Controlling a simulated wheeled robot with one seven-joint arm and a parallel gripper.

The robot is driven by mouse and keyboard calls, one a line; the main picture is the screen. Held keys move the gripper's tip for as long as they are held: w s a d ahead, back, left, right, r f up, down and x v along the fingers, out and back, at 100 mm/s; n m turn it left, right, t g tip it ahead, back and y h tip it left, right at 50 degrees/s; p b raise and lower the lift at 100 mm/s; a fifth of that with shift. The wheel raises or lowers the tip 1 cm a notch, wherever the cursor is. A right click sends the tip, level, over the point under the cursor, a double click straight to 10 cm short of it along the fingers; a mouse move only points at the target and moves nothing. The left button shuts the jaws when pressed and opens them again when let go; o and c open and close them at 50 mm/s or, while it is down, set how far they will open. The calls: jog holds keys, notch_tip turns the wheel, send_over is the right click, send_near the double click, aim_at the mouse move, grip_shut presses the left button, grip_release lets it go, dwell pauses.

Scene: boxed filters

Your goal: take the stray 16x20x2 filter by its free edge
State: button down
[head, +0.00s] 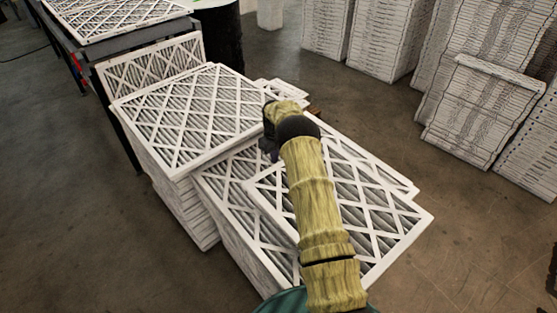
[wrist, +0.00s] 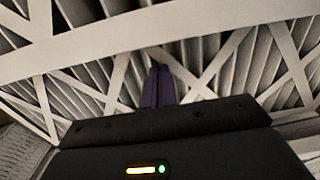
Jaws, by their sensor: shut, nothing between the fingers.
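A white-framed pleated filter (head: 398,232) with a diagonal lattice lies askew on top of the near right stack (head: 262,262). Its right corner juts out past the stack, and my arm covers its middle. No size label is readable, so I cannot confirm which filter is the 16x20x2. My gripper (head: 272,155) is at the far side of this stack, beside the right edge of the taller left stack's top filter (head: 190,115). In the wrist view, the purple fingers (wrist: 158,88) are shut together and empty, in front of a white frame edge and lattice. Contact cannot be told.
Another filter (head: 155,65) stands upright behind the left stack. A table (head: 75,55) holding a filter is at the upper left, near a black drum (head: 218,38). Tall white stacks (head: 470,110) stand at the right. The floor (head: 470,240) at lower right is clear.

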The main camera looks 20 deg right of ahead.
jog(key=shift+w+a+r, duration=0.25)
jog(key=shift+w+r, duration=0.35)
jog(key=shift+w, duration=0.2)
notch_tip(320, 180, up, 9)
jog(key=shift+s, duration=0.25)
